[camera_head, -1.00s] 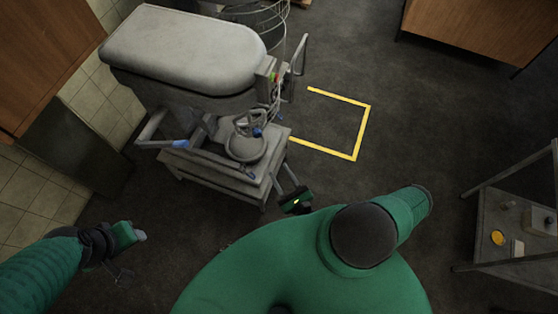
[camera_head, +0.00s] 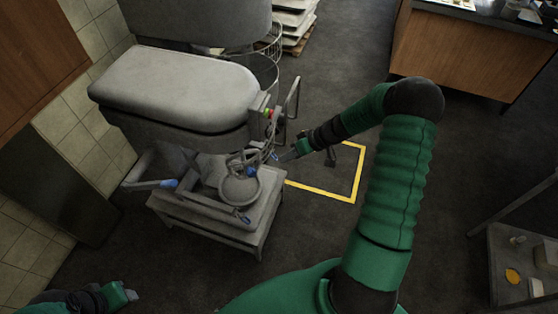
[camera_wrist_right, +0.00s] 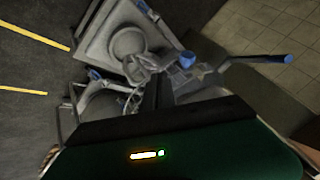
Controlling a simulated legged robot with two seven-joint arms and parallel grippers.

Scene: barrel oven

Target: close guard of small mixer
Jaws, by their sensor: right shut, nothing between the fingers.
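The small mixer (camera_head: 175,85) is a grey machine with a long rounded top, left of centre in the head view. Its round bowl (camera_head: 238,188) sits on a low grey stand. A looped metal frame, which looks like the guard (camera_head: 238,160), stands raised above the bowl's back edge. The bowl (camera_wrist_right: 128,42) also shows in the right wrist view. My right gripper (camera_head: 286,156) is shut and empty, just right of the guard and bowl; I cannot tell if it touches anything. My left gripper (camera_head: 130,294) is low at the left, away from the mixer, its fingers unclear.
Blue-tipped handles (camera_head: 168,183) stick out from the machine's left and front. An upright bar handle (camera_head: 292,97) stands at its right. A yellow floor marking (camera_head: 325,193) lies right of the stand. A wooden counter (camera_head: 455,50) is at back right, a shelf (camera_head: 520,245) at far right.

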